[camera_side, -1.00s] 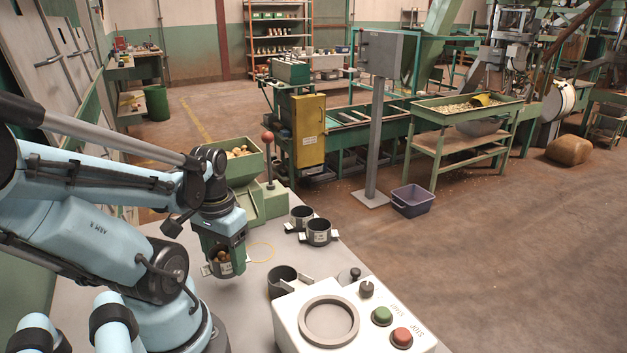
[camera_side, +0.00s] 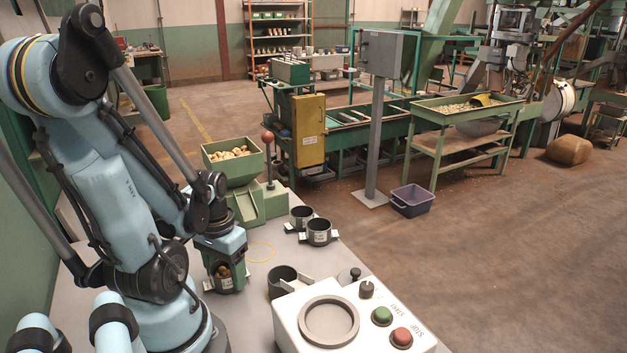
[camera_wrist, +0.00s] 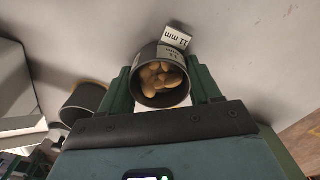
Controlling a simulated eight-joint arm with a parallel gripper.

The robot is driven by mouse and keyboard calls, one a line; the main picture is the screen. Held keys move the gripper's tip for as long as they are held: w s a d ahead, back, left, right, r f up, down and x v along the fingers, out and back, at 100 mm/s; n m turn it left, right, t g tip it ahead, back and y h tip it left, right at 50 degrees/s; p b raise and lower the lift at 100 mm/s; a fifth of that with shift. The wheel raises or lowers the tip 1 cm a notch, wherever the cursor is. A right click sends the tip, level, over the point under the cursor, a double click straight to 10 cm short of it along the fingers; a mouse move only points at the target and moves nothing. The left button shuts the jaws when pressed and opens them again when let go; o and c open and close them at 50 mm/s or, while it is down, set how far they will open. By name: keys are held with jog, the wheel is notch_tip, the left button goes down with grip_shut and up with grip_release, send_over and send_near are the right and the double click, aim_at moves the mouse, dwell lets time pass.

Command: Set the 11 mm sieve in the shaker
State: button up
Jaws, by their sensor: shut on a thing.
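The 11 mm sieve (camera_wrist: 160,88) is a dark round cup with a white "11 mm" tag, and it holds several brown nuts. My gripper (camera_wrist: 163,88) has its two green fingers shut on the sieve's sides. In the side view my gripper (camera_side: 224,271) is low over the bench with the sieve (camera_side: 226,284) at its tips. Whether the sieve touches the bench I cannot tell. The shaker (camera_side: 290,318) is a white box at the front right of my gripper. Its round grey seat (camera_side: 329,321) is empty.
Two more dark cups (camera_side: 301,217) (camera_side: 319,232) stand farther back. A green hopper (camera_side: 233,165) of nuts and a ball-topped lever (camera_side: 268,160) are behind.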

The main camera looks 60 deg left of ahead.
jog(key=shift+f, duration=0.2)
jog(key=o, duration=1.2)
jog(key=shift+r, duration=0.15)
jog(key=shift+r, duration=5.95)
jog(key=w+d+m+t+y, duration=0.1)
jog(key=w+d+m+t, duration=0.2)
jog(key=w, duration=0.6)
jog(key=shift+w+d+f, duration=0.15)
jog(key=shift+w+d, duration=0.1)
jog(key=shift+d, duration=0.05)
jog(key=shift+o, duration=0.2)
jog(key=w+d+r+m+t+h, duration=0.1)
jog(key=w+d+m+t, duration=0.2)
jog(key=w+d, duration=0.5)
jog(key=shift+d+r+m+t, duration=0.25)
jog(key=shift+d+m+t, duration=0.25)
jog(key=shift+d, duration=0.55)
